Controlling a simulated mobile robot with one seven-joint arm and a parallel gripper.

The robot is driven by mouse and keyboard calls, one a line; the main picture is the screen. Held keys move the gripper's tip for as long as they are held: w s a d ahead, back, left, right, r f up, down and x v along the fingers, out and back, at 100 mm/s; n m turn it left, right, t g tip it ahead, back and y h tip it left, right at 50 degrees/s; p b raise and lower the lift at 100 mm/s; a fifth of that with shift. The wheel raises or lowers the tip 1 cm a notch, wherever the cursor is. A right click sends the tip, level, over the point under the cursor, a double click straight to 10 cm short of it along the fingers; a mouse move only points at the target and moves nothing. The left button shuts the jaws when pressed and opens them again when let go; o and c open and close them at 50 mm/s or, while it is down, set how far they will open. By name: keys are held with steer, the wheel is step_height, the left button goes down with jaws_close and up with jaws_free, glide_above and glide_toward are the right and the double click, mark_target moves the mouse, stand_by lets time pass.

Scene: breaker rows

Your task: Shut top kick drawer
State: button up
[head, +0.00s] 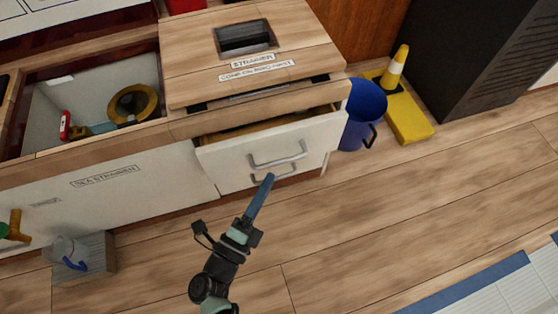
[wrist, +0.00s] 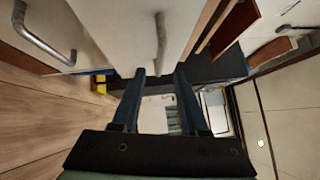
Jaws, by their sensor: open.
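The top kick drawer (head: 235,161) is the upper white drawer of the low cabinet in the head view. It stands pulled out, with its wooden inside showing behind the front. A silver bar handle (head: 278,158) is on its front. My gripper (head: 268,180) is just in front of the drawer front, near the handles. In the wrist view my gripper (wrist: 160,75) is open, its two dark fingers apart with nothing held. A handle (wrist: 160,38) on a pale front lies just beyond the fingertips. I cannot tell whether they touch.
A lower drawer's handle (head: 274,175) shows below the top one. A blue bucket (head: 363,112) and a yellow stand with a cone (head: 403,105) are right of the cabinet. A grey block (head: 85,262) stands at lower left. The wooden floor (head: 390,210) at right is clear.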

mark_target(279, 162)
steer(key=b+x, duration=0.2)
steer(key=x, duration=0.3)
steer(key=shift+w+d, duration=0.15)
steer(key=shift+w, duration=0.2)
steer(key=shift+w+d+r, duration=0.1)
steer(key=shift+w+d, duration=0.1)
steer(key=shift+w, duration=0.2)
jaws_close()
stand_by(0.8)
